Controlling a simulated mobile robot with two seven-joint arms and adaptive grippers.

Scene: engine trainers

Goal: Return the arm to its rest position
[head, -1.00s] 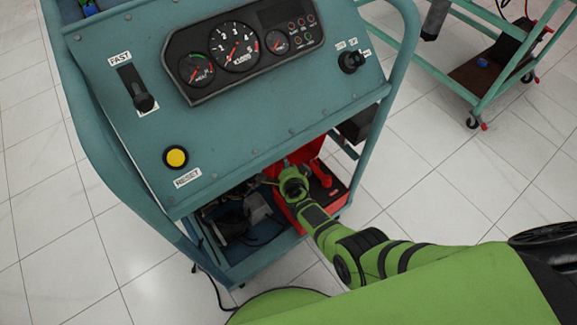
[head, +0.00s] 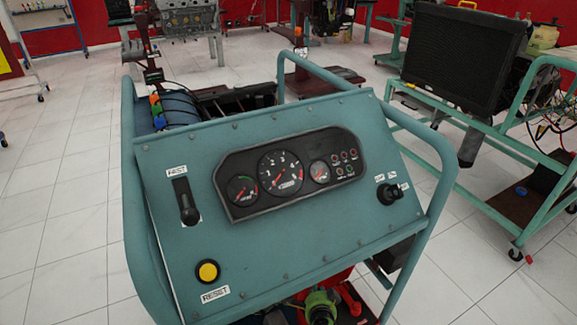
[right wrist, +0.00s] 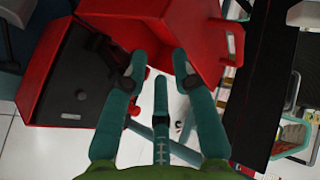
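My right arm (head: 321,305) shows only as a short green piece at the bottom edge of the head view, below the teal engine trainer's panel (head: 330,232). In the right wrist view my right gripper (right wrist: 160,62) has its teal fingers spread apart, with nothing seen held between them. A red box (right wrist: 185,30) with an open dark inside or lid at the left is just beyond the fingertips. I cannot tell whether the fingers touch it. A bit of the red box (head: 352,300) also shows in the head view. My left gripper is in neither view.
The panel carries gauges (head: 282,172), a lever (head: 187,205), a yellow reset button (head: 207,271) and a knob (head: 389,193). Teal frame rails (head: 438,205) flank it. Another trainer with a black radiator (head: 462,75) stands at the right. White tiled floor (head: 60,215) is clear at the left.

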